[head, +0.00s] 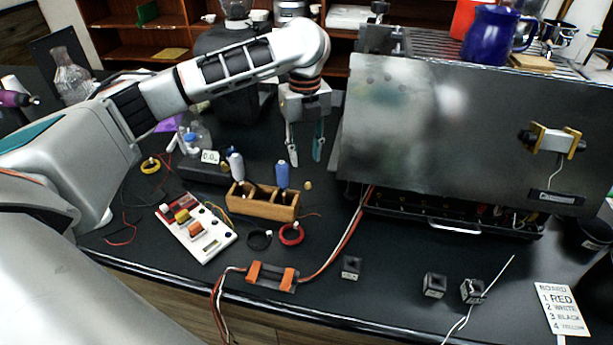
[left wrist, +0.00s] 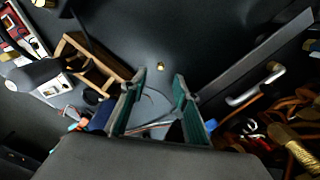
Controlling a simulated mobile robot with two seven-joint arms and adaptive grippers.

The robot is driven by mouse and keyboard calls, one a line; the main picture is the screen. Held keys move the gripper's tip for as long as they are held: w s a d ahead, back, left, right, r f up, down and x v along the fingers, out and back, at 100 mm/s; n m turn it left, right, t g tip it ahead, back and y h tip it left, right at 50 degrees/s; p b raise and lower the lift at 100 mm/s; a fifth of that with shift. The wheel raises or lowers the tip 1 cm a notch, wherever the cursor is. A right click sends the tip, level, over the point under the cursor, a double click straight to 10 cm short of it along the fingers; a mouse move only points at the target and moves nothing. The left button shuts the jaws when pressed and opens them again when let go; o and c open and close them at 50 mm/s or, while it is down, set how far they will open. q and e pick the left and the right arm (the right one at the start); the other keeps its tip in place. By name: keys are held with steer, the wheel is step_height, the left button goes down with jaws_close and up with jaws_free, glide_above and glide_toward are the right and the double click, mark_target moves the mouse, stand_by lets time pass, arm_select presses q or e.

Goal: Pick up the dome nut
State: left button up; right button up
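The dome nut (head: 308,185) is a small brass-coloured piece lying on the dark bench, just right of the wooden box. It also shows in the left wrist view (left wrist: 160,66), just beyond and between the fingertips. My left gripper (head: 305,158) points down above the bench, behind and a little above the nut in the head view. Its two green-padded fingers (left wrist: 160,78) are apart with nothing between them. The nut is not touched. My right gripper is not in view.
A wooden box (head: 264,212) with blue and white spools stands left of the nut. The brewer's metal panel (head: 430,130) rises close on the right. A red ring (head: 291,234) and a black ring (head: 259,240) lie in front. Bench around the nut is mostly clear.

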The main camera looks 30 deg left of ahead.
mark_target(308, 185)
arm_select(q)
step_height(308, 185, down, 3)
steer(key=shift+f, duration=0.1)
steer(key=f, duration=0.4)
steer(key=shift+d, duration=0.3)
steer(key=shift+f, duration=0.55)
jaws_close()
